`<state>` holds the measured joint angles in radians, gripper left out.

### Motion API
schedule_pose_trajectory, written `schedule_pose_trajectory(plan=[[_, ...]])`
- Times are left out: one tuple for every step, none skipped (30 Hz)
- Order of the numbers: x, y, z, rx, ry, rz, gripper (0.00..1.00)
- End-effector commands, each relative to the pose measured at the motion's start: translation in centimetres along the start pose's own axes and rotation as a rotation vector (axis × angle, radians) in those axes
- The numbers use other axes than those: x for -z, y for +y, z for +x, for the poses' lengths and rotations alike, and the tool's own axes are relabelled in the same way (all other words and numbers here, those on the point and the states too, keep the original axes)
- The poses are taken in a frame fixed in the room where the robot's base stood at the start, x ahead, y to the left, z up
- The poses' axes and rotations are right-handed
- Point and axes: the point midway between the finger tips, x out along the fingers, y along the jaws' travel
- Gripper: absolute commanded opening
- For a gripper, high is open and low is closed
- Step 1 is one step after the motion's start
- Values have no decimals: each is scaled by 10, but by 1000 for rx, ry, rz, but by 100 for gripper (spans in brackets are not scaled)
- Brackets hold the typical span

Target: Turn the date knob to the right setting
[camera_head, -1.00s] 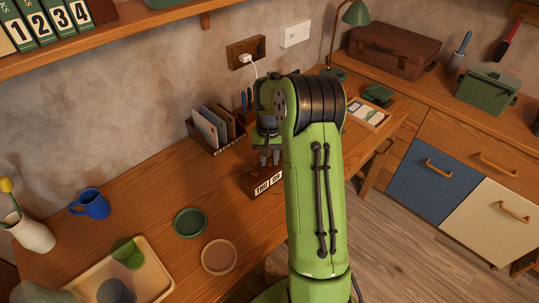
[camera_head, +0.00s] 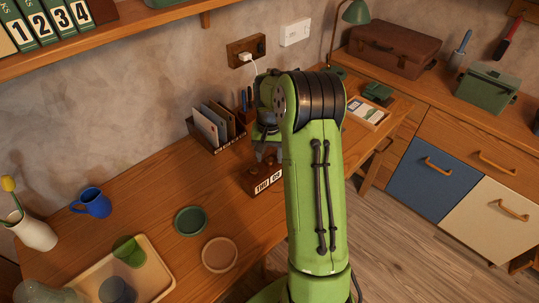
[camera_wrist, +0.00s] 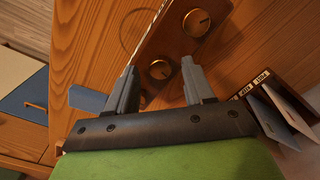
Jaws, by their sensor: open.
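A wooden desk calendar block (camera_head: 262,182) stands on the desk. Its front shows THU and a small number that I cannot read surely. In the wrist view the block (camera_wrist: 178,45) carries brass knobs in a row: an upper one (camera_wrist: 197,22), a middle one (camera_wrist: 159,69), and a third (camera_wrist: 143,98) partly hidden near my left finger. I see no label telling which is the date knob. My gripper (camera_wrist: 159,66) is open, its fingers on either side of the middle knob, with no clear contact. In the head view my gripper (camera_head: 267,153) is over the block, partly hidden by my arm.
A letter rack (camera_head: 216,128) stands close behind and left of the block; it also shows in the wrist view (camera_wrist: 270,95). A green dish (camera_head: 190,221), a pink dish (camera_head: 219,254) and a blue mug (camera_head: 92,203) sit left. The desk between is mostly clear.

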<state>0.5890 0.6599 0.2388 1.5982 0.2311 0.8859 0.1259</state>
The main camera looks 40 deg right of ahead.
Motion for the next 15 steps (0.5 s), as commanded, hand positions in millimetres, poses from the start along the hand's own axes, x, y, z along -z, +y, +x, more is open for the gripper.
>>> schedule_pose_trajectory(plan=[[1, 0, -14, 1, 4, -1, 53], [1, 0, -22, 1, 6, -1, 53], [1, 0, -33, 1, 7, -1, 53], [1, 0, -42, 1, 7, -1, 53], [1, -1, -51, 2, 7, -1, 53], [1, -1, -63, 2, 7, -1, 53], [1, 0, -72, 1, 7, -1, 53], [1, 0, -81, 1, 7, -1, 53], [1, 0, -92, 1, 7, -1, 53], [1, -1, -100, 1, 7, -1, 53], [1, -1, -108, 1, 6, -2, 53], [1, -1, -118, 1, 6, -1, 53], [1, 0, -125, 1, 6, -1, 53], [1, 0, -131, 1, 6, 0, 53], [1, 0, -137, 1, 5, 0, 53]])
